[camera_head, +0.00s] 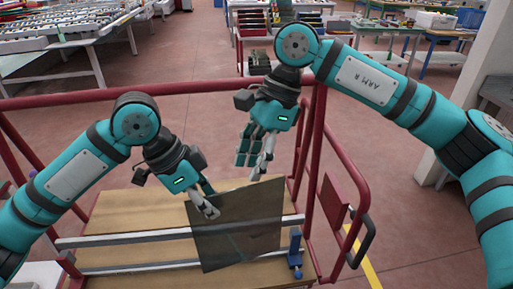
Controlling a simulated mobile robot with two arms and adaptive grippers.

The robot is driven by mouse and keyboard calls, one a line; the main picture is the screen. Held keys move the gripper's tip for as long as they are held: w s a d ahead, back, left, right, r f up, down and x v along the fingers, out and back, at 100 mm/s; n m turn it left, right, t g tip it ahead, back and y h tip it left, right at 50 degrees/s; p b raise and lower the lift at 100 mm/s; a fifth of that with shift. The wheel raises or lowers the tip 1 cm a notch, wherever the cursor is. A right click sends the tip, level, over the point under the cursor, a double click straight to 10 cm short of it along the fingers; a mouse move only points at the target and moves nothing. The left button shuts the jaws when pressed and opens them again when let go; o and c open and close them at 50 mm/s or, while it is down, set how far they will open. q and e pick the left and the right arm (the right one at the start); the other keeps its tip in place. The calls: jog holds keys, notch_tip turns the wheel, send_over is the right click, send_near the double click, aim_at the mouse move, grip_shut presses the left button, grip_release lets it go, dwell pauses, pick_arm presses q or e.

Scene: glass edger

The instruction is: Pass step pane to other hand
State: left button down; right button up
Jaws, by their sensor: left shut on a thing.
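The step pane (240,232) is a dark, see-through glass sheet, tilted above the wooden boards of a red-framed cart. My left gripper (209,207) is shut on the pane near its upper left corner. My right gripper (254,168) points down at the pane's upper right edge, with its fingers seemingly apart. I cannot tell whether its fingertips touch the glass. The pane hides part of the cart's bed behind it.
The cart's red rail (60,100) runs behind both arms, with red posts at its right side. A blue clamp (295,250) stands on the bed just right of the pane. Workbenches (410,30) stand farther back, with open floor between.

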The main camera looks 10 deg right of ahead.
aim_at(237, 199)
jog(key=x, duration=0.9)
jog(key=shift+s+a, duration=0.1)
jog(key=shift+a, duration=0.1)
grip_shut()
pick_arm(q)
jog(key=c, duration=1.4)
grip_release()
pick_arm(e)
jog(key=shift+r, duration=0.1)
pick_arm(q)
jog(key=shift+a+r, duration=0.1)
